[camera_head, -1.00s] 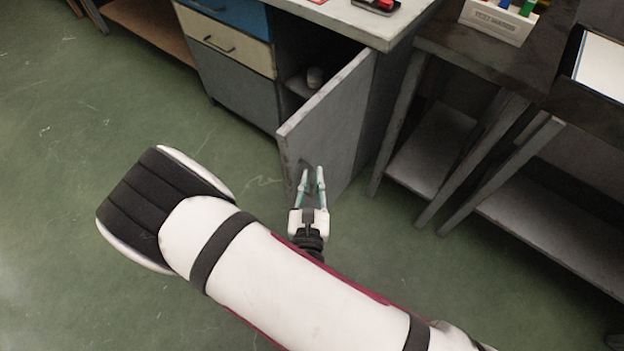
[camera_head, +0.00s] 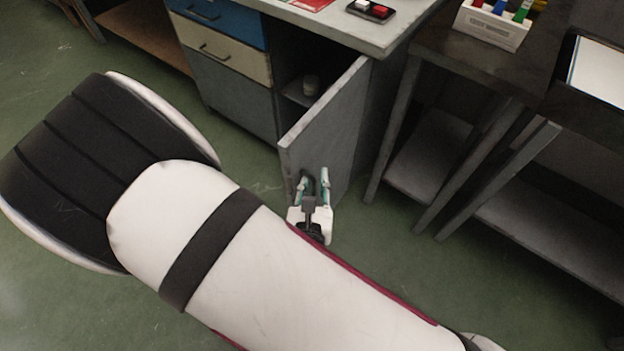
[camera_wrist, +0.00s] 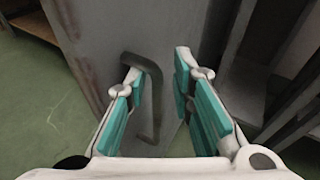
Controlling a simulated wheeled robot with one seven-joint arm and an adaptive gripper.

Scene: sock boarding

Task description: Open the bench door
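The grey bench door (camera_head: 328,125) stands swung well out from the bench in the head view, and the dark inside of the cupboard shows behind it. My gripper (camera_head: 314,178) is at the lower outer face of the door. In the wrist view the door (camera_wrist: 105,40) fills the upper middle, and its dark bent handle (camera_wrist: 152,95) lies between the two teal-padded fingers of my gripper (camera_wrist: 158,90). The fingers are apart, with a gap on each side of the handle. In the head view the handle is mostly hidden by my gripper.
The bench (camera_head: 345,28) has a blue drawer (camera_head: 222,18) and a cream drawer (camera_head: 222,52). A dark side table (camera_head: 470,55) stands close on the right. Green floor (camera_head: 235,135) is clear left of the door.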

